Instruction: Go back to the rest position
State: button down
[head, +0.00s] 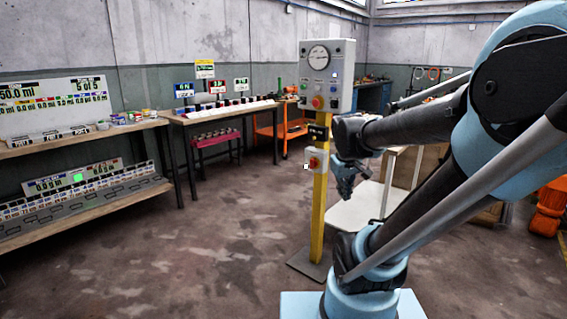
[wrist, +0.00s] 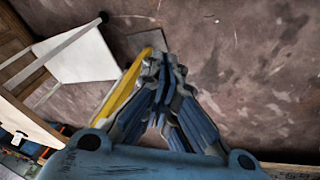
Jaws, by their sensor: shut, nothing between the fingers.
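My gripper (head: 346,184) hangs at the end of my arm, just right of the yellow post (head: 319,215) in the head view. In the wrist view my gripper (wrist: 163,62) points down towards the floor, its fingers together with nothing between them. The yellow post (wrist: 122,92) runs along the left side of the fingers there. I cannot tell whether they touch.
The post carries a grey control box (head: 327,75) with a gauge and a red button, and a lower switch box (head: 315,161). Workbenches (head: 215,112) line the left wall. The floor (head: 200,240) between is clear.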

jog(key=s+a+f+m+g+y, duration=0.1)
jog(key=s+f+m, duration=0.3)
jog(key=s, duration=0.9)
notch_tip(320, 180, down, 3)
jog(key=shift+f+g, duration=0.2)
jog(key=shift+g, duration=0.1)
jog(key=shift+w, duration=0.15)
jog(key=shift+w+f, duration=0.2)
jog(key=shift+w, duration=0.2)
